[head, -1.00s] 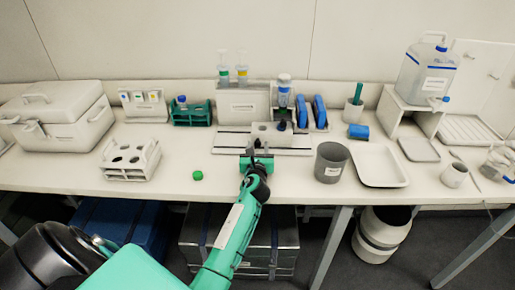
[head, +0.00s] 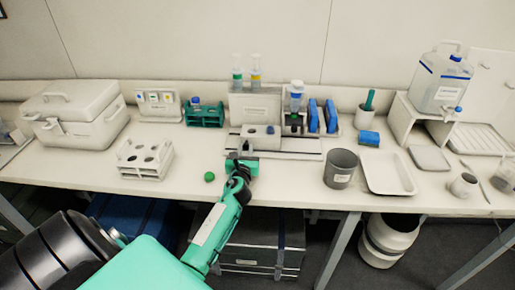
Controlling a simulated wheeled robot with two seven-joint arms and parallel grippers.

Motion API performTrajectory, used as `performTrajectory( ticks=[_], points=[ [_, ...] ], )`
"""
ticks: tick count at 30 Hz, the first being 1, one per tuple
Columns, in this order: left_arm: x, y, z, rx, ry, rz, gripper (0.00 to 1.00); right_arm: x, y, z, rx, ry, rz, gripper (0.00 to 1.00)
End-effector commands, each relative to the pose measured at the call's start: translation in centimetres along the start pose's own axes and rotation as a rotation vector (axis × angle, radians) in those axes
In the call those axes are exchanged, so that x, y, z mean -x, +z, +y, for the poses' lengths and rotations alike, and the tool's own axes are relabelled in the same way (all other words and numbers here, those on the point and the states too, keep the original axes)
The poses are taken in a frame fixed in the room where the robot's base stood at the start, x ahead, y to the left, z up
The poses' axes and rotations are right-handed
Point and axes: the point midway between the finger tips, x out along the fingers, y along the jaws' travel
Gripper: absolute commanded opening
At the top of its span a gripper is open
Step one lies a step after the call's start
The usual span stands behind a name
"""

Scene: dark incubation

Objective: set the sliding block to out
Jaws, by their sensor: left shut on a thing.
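The sliding block (head: 260,138) is a pale block with dark round holes in its top. It sits on a flat rail plate (head: 300,155), left of the plate's middle. My left gripper (head: 243,158) is at the front left of the block, shut on it; the fingers are small and dark, so the exact grip point is hard to see. A blue-capped bottle (head: 296,95) stands upright in a holder behind the rail, to the right of the block. My right gripper is not in view.
A green cap (head: 209,177) lies left of my gripper, near the white rack (head: 145,160). A grey beaker (head: 340,169) and white tray (head: 388,172) stand to the right. A labelled stand (head: 254,106) with two tubes is behind the rail.

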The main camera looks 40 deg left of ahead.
Motion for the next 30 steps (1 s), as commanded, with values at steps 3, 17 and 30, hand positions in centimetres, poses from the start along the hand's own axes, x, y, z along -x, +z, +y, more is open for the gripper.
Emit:
performTrajectory(
  ticks=[3, 17, 30],
  points=[
    [0.1, 0.0, 2.1, -0.005, 0.002, 0.003, 0.0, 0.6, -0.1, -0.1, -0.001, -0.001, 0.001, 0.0],
    [0.0, -0.1, 4.9, -0.001, 0.003, 0.003, 0.0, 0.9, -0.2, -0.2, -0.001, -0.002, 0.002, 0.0],
    [0.0, -0.1, 4.8, -0.001, 0.002, 0.002, 0.45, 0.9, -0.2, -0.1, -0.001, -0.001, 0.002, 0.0]
  ],
)
